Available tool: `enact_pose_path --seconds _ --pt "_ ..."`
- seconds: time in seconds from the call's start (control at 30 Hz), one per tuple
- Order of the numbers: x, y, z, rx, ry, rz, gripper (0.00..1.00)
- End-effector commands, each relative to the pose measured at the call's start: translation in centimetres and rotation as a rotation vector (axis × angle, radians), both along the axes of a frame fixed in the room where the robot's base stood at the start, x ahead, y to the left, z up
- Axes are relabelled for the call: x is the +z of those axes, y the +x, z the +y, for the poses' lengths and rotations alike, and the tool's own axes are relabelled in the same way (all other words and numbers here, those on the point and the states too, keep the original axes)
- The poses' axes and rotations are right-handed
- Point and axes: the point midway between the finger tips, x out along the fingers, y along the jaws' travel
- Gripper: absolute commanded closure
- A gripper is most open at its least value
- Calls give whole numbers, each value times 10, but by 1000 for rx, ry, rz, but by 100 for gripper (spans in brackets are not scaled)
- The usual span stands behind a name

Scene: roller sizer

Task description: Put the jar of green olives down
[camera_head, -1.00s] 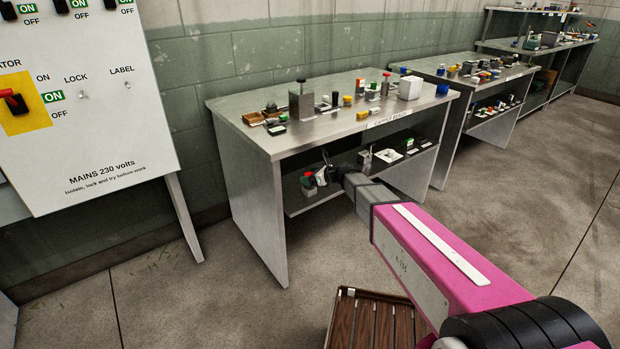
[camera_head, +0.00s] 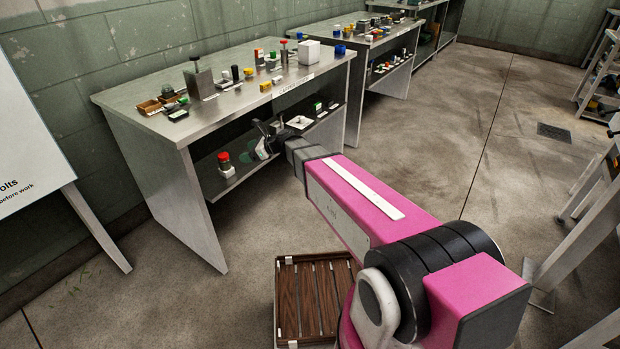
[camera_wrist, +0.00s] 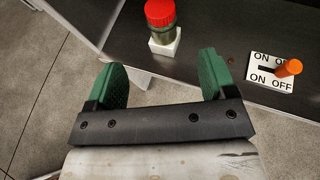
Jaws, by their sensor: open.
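The jar of green olives (camera_head: 225,160) has a red lid and a dark green body. It stands upright on a small white block (camera_head: 228,172) on the lower shelf of the near metal bench. In the wrist view the jar (camera_wrist: 161,28) is at the top, beyond the fingertips, on the same white block (camera_wrist: 165,46). My gripper (camera_wrist: 163,78) is open, with its two green finger pads wide apart and nothing between them. In the head view my gripper (camera_head: 264,142) is right of the jar, apart from it.
The lower shelf (camera_wrist: 225,35) also carries a white switch plate (camera_wrist: 268,82) with an orange lever, right of my gripper. The bench top (camera_head: 150,97) above holds several small items. A slatted wooden tray (camera_head: 287,300) is low in front. Open floor lies to the right.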

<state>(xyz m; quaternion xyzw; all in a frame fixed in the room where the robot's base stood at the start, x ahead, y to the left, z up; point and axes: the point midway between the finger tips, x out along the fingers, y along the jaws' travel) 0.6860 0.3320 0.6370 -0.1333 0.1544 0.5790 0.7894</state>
Motion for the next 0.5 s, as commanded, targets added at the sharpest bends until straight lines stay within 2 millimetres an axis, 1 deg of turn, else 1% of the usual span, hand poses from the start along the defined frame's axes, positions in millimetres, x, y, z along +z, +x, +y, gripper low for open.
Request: enact_pose_path --seconds 0.07,0.17,0.27,0.3,0.37,0.4,0.47,0.5 --pt "-4 -10 -14 36 -60 -54 22" --pt "-14 -28 -40 128 -191 -170 22" --pt "-28 -52 -77 270 -363 -313 22" --pt "-33 -62 -94 335 -436 -371 22" --pt "-41 -80 -120 452 -547 -455 22" --pt "-46 -92 -140 538 -623 -508 22" --pt "-53 -111 -171 683 -734 -582 22" --pt "-57 -124 -192 789 -804 -627 22"
